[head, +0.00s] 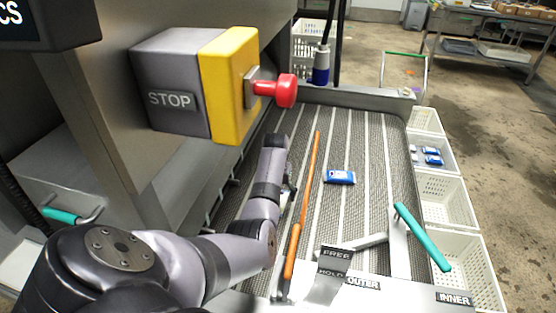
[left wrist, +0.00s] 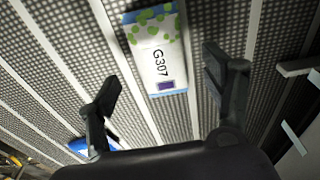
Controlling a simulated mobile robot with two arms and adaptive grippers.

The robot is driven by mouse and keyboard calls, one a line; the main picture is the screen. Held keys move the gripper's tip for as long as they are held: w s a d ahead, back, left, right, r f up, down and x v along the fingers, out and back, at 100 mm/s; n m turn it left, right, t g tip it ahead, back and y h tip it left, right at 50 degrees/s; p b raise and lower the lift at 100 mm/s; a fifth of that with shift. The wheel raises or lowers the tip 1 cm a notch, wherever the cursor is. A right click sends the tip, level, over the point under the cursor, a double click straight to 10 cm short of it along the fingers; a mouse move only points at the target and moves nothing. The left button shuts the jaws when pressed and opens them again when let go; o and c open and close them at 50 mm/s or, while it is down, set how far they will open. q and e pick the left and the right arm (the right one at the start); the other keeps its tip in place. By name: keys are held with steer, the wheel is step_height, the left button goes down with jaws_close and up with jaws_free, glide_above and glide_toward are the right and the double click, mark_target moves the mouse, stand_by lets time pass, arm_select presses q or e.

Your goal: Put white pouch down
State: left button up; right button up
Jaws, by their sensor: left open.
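The white pouch (left wrist: 155,62) has green dots, blue edges and the print G307. It lies flat on the grey mesh belt (left wrist: 55,85) in the left wrist view, and I cannot make it out in the head view, where my left arm covers part of the belt. My left gripper (left wrist: 160,80) is open, its two fingers apart on either side of the pouch's near end, not closed on it. In the head view the left gripper is mostly hidden behind my arm. My right gripper is not in view.
A blue and white pouch (head: 340,177) lies on the belt. An orange rod (head: 301,205) runs along the belt. A STOP box (head: 175,97) with a red button (head: 286,90) juts out above. White crates (head: 446,200) line the right side. A teal-handled lever (head: 422,236) stands in front.

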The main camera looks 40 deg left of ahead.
mark_target(284, 195)
arm_select(q)
step_height(284, 195, down, 3)
steer(key=shift+w+a+f, duration=0.15)
steer(key=c, duration=1.4)
